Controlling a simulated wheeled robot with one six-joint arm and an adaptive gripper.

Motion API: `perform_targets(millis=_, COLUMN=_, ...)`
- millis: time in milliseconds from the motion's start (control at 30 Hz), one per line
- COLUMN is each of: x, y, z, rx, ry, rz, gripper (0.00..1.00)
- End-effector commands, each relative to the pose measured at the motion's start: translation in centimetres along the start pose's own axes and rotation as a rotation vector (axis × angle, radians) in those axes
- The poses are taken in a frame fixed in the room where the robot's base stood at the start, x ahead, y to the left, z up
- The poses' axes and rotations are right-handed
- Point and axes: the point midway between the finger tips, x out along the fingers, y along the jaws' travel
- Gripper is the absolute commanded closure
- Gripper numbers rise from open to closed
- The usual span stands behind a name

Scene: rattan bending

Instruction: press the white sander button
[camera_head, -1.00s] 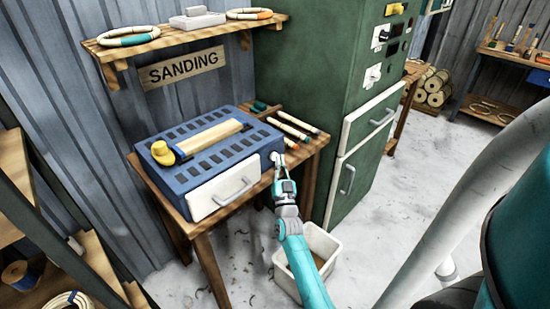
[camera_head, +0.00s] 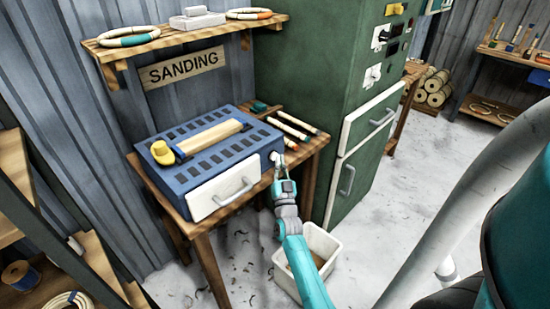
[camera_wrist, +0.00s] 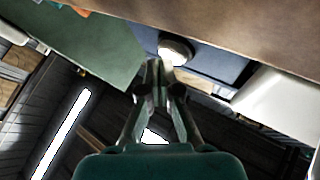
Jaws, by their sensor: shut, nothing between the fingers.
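The blue sander (camera_head: 165,185) with a white drawer front stands on a wooden table under the SANDING sign. Its round white button (camera_head: 273,156) is on the right end of its front face, partly covered by my gripper. In the wrist view the button (camera_wrist: 175,48) is a pale disc on the blue face, just beyond my fingertips. My gripper (camera_head: 277,160) is shut and empty, its fingers together and pointing at the button. The wrist view also shows its tips (camera_wrist: 159,66) close to the button's lower edge. I cannot tell whether they touch it.
A green cabinet (camera_head: 305,60) stands close on the right. A white bin (camera_head: 318,240) is on the floor below my arm.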

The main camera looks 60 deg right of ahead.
Motion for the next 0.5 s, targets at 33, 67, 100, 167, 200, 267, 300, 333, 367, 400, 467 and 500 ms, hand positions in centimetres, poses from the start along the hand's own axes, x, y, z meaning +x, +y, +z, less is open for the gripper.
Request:
perform_targets(millis=33, x=0.0, y=0.0, z=0.0, rx=0.0, ry=0.0, rz=0.0, gripper=1.0)
perform_targets(millis=67, x=0.0, y=0.0, z=0.0, rx=0.0, ry=0.0, rz=0.0, gripper=1.0)
perform_targets(millis=100, x=-0.01, y=0.0, z=0.0, rx=0.0, ry=0.0, rz=0.0, gripper=1.0)
perform_targets(millis=167, x=-0.01, y=0.0, z=0.0, rx=0.0, ry=0.0, rz=0.0, gripper=1.0)
perform_targets(millis=200, x=-0.01, y=0.0, z=0.0, rx=0.0, ry=0.0, rz=0.0, gripper=1.0)
perform_targets(millis=267, x=-0.01, y=0.0, z=0.0, rx=0.0, ry=0.0, rz=0.0, gripper=1.0)
perform_targets(millis=300, x=0.0, y=0.0, z=0.01, rx=0.0, ry=0.0, rz=0.0, gripper=1.0)
perform_targets(millis=333, x=0.01, y=-0.01, z=0.01, rx=0.0, ry=0.0, rz=0.0, gripper=1.0)
perform_targets(millis=367, x=0.04, y=-0.03, z=0.02, rx=0.0, ry=0.0, rz=0.0, gripper=1.0)
perform_targets(millis=400, x=0.09, y=-0.07, z=0.05, rx=0.0, ry=0.0, rz=0.0, gripper=1.0)
perform_targets(millis=467, x=0.21, y=-0.16, z=0.11, rx=0.001, ry=0.0, rz=0.0, gripper=1.0)
perform_targets(millis=500, x=0.31, y=-0.24, z=0.17, rx=0.001, ry=0.001, rz=-0.001, gripper=1.0)
